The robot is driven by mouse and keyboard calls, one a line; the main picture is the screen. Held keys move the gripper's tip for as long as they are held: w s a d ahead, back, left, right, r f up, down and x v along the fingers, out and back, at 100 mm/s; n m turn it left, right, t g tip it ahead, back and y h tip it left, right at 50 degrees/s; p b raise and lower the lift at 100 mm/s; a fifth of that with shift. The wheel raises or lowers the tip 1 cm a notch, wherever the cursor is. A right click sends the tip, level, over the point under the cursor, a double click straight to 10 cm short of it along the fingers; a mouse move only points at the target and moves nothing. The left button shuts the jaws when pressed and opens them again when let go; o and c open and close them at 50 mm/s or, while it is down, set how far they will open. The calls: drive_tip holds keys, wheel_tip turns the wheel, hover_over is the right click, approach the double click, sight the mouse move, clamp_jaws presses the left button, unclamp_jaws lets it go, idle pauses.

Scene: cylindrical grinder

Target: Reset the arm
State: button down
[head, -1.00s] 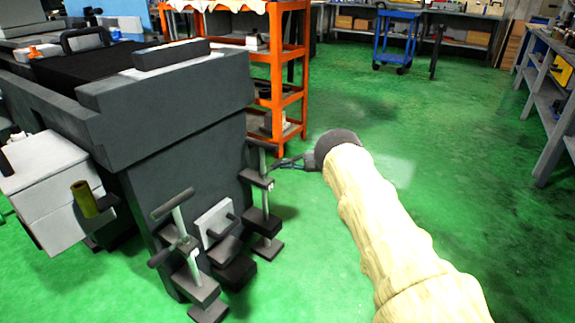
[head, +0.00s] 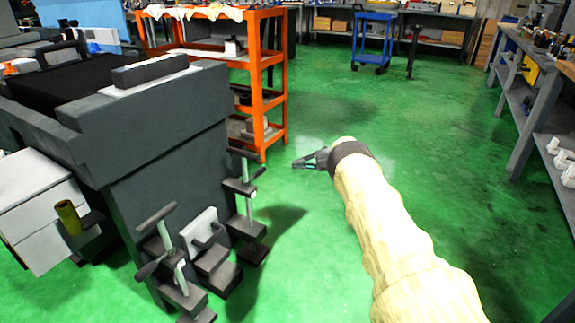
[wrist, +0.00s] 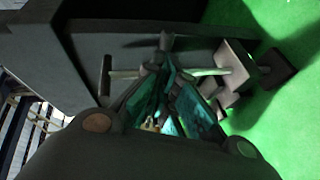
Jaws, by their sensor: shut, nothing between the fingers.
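My gripper (head: 296,163) is at the end of my arm, which wears a cream sleeve and reaches in from the lower right of the head view. It points left over open green floor and holds nothing. In the wrist view its fingers (wrist: 165,72) come together in front of the camera and look shut. In the head view the gripper is right of the dark grey grinder (head: 150,140), clear of it. The clamps (head: 245,190) at the grinder's end are left of and below the gripper in that view; the wrist view shows clamp parts behind the fingers.
An orange shelf cart (head: 268,80) stands behind, up and left of the gripper. A blue cart (head: 372,40) is farther back. A grey workbench (head: 515,90) runs along the right. The green floor (head: 420,130) between them is clear.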

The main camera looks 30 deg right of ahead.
drive_tip(key=shift+d, duration=0.15)
drive_tip(key=s+a+f+m+t+h, duration=0.2)
drive_tip(key=s+a+f+m+h, duration=0.35)
drive_tip(key=f+m, duration=0.45)
drive_tip(key=s+a+f+m+t+h, duration=0.2)
drive_tip(key=s+a+f+m+h, duration=0.35)
drive_tip(key=f, duration=0.55)
drive_tip(key=s+a+f+m+g, duration=0.3)
drive_tip(key=s+a, duration=0.4)
drive_tip(key=s, duration=0.4)
drive_tip(key=s+a+f+m+g+h, duration=0.1)
drive_tip(key=s+a+f+m+g, duration=0.15)
drive_tip(key=s+a, duration=0.6)
drive_tip(key=s+a+f+m+g, duration=0.3)
drive_tip(key=s+a+m, duration=0.1)
drive_tip(key=s, duration=0.9)
drive_tip(key=s+a+r+m+g, duration=0.1)
drive_tip(key=s+a+r+g, duration=0.15)
drive_tip(key=s, duration=0.75)
drive_tip(key=s+a+r+g, duration=0.2)
drive_tip(key=s+a+r, duration=0.2)
drive_tip(key=s, duration=0.7)
wheel_tip(320, 180, up, 30)
drive_tip(key=p, duration=3)
drive_tip(key=shift+a, duration=0.2)
